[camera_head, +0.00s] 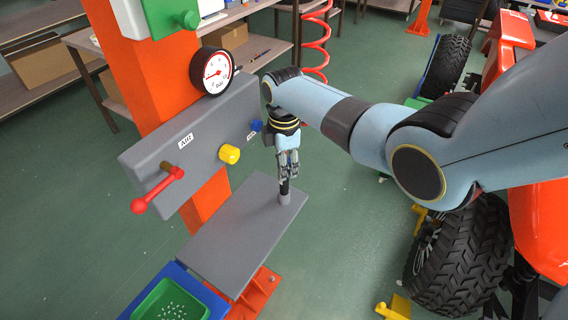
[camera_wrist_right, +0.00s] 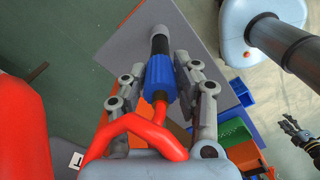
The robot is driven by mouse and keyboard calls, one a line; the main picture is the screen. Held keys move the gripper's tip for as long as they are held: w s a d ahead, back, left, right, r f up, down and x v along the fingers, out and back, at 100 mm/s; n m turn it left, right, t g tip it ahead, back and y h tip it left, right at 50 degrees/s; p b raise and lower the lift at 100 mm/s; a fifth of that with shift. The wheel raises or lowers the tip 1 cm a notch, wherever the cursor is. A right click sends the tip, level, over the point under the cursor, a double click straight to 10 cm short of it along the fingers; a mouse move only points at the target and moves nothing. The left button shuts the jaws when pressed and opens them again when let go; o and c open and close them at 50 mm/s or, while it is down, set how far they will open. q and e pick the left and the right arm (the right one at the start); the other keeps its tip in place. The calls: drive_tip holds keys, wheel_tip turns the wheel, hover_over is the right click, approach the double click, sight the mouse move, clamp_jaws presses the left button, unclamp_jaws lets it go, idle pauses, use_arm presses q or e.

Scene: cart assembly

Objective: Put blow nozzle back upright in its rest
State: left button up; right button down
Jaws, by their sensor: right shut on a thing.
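The blow nozzle has a blue grip (camera_wrist_right: 160,77), a black front end and a red hose that loops past my wrist. My right gripper (camera_head: 288,175) is shut on it; the wrist view shows a finger of this gripper (camera_wrist_right: 166,72) on either side of the blue grip. In the head view the nozzle points down, roughly upright, and its dark lower end meets the small grey rest (camera_head: 285,198) on the grey shelf. How deep it sits in the rest is hidden. A dark gripper, apparently my left one (camera_wrist_right: 299,134), shows small at the wrist view's right edge; its jaws are unclear.
The grey shelf (camera_head: 225,243) is otherwise bare. Beside it is the grey air panel (camera_head: 200,145) with a red lever (camera_head: 158,190), a yellow knob (camera_head: 229,154) and a gauge (camera_head: 212,72). A green bin (camera_head: 172,300) is at front left, a big tyre (camera_head: 460,255) at right.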

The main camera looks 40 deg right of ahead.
drive_tip(key=shift+f+b, duration=0.3)
drive_tip(key=shift+f, duration=0.15)
drive_tip(key=c, duration=0.9)
unclamp_jaws()
drive_tip(key=shift+r, duration=0.1)
wheel_tip(320, 180, up, 12)
drive_tip(key=shift+f, duration=0.1)
